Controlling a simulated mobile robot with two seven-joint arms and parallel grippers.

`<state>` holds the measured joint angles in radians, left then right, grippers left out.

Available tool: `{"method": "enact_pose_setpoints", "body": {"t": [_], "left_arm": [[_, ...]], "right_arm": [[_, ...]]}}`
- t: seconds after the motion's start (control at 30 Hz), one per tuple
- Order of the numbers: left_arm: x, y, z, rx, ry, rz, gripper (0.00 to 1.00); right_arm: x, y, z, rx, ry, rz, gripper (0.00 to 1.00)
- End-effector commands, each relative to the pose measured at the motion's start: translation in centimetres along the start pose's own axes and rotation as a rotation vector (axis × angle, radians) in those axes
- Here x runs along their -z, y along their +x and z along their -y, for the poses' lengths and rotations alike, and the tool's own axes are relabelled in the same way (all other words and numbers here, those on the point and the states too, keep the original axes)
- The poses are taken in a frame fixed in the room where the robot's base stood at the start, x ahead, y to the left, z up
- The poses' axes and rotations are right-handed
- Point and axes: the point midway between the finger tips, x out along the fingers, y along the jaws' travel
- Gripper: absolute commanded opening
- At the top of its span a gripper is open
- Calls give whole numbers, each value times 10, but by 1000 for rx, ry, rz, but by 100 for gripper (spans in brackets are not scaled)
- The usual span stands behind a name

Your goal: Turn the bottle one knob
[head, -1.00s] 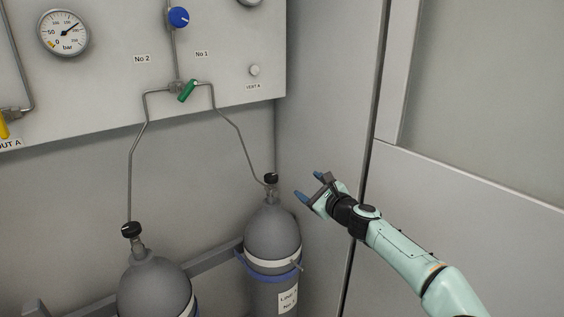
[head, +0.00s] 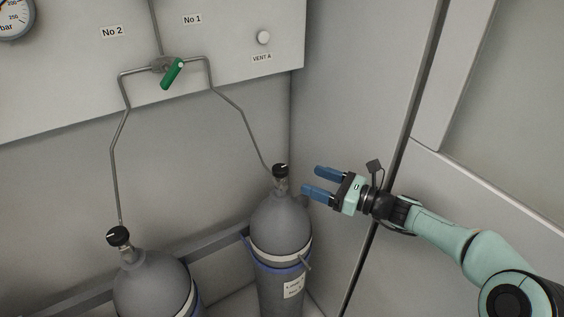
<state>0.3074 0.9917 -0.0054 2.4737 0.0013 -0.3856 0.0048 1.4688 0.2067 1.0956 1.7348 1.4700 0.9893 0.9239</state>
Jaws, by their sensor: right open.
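The bottle one knob (head: 280,170) is a small black knob with a white mark, on top of the right-hand grey gas bottle (head: 281,228). A thin pipe runs from near it up to the panel line marked No 1. My right gripper (head: 312,180) is open and empty, just right of the knob. Its two blue fingers point left toward the knob, with a small gap between them and it in the picture. My left gripper is not in view.
A second grey bottle (head: 152,285) with a black knob (head: 118,236) stands to the left. A blue strap (head: 280,266) circles the right bottle. A wall is close on the right.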

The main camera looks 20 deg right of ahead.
Motion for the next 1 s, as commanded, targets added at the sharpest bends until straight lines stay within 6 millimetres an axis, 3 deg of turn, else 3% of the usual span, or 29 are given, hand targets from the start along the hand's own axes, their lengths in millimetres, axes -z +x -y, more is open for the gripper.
{"method": "enact_pose_setpoints", "body": {"t": [0.3,0.5,0.7,1.0], "left_arm": [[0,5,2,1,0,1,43],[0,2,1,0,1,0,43],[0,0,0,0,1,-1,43],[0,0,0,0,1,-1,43]], "right_arm": [[0,62,-1,-5,2,7,71],[-1,93,-1,-3,0,4,71],[0,108,0,1,-1,0,71],[0,110,1,1,-1,-1,71]]}}
